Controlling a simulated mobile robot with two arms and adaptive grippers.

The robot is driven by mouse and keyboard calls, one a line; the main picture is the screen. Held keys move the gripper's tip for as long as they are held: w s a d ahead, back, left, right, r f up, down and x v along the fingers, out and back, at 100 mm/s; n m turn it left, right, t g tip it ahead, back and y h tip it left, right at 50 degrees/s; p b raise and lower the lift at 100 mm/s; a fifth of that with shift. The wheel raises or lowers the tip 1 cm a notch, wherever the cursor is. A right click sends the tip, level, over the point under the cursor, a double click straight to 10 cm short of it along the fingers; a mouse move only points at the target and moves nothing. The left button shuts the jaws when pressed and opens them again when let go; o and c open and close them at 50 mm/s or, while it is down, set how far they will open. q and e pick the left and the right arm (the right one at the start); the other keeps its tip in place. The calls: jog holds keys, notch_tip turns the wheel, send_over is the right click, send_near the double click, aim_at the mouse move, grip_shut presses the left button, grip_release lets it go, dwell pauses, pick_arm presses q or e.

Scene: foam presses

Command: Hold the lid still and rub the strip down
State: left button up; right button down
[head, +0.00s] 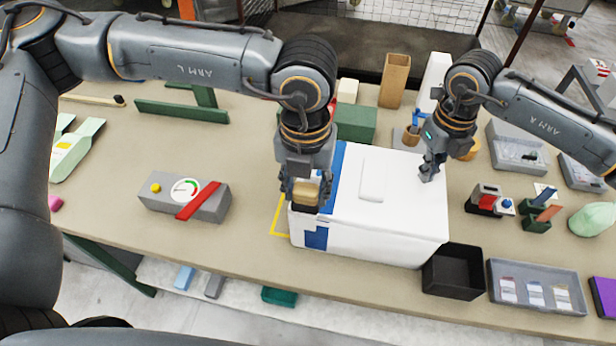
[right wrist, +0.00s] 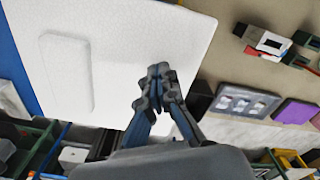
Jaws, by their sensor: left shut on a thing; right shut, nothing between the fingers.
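The white foam box with its lid (head: 390,190) stands at the middle of the table. A blue strip (head: 337,165) runs along the lid's left edge; a blue patch (head: 316,238) shows on the near wall. My left gripper (head: 306,198) is shut on a tan block (head: 307,193) at the lid's near left corner, over the strip's line; contact cannot be told. My right gripper (head: 429,172) is shut and empty, its tips at the lid's right part, apparently touching it. In the right wrist view, the closed fingertips (right wrist: 160,72) lie over the white lid (right wrist: 120,50).
A grey gauge box (head: 185,197) with a red bar stands left of the foam box. A black bin (head: 454,272) and a grey tray (head: 536,287) sit at the near right. Green blocks (head: 357,123) stand behind.

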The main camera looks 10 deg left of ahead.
pick_arm(q)
jog(key=shift+s+f, duration=0.1)
jog(key=shift+f, duration=1.25)
jog(key=shift+w, duration=2.25)
jog(key=shift+r, duration=0.1)
jog(key=shift+r, duration=0.7)
jog(key=shift+s, duration=1.95)
jog(key=shift+f, duration=0.75)
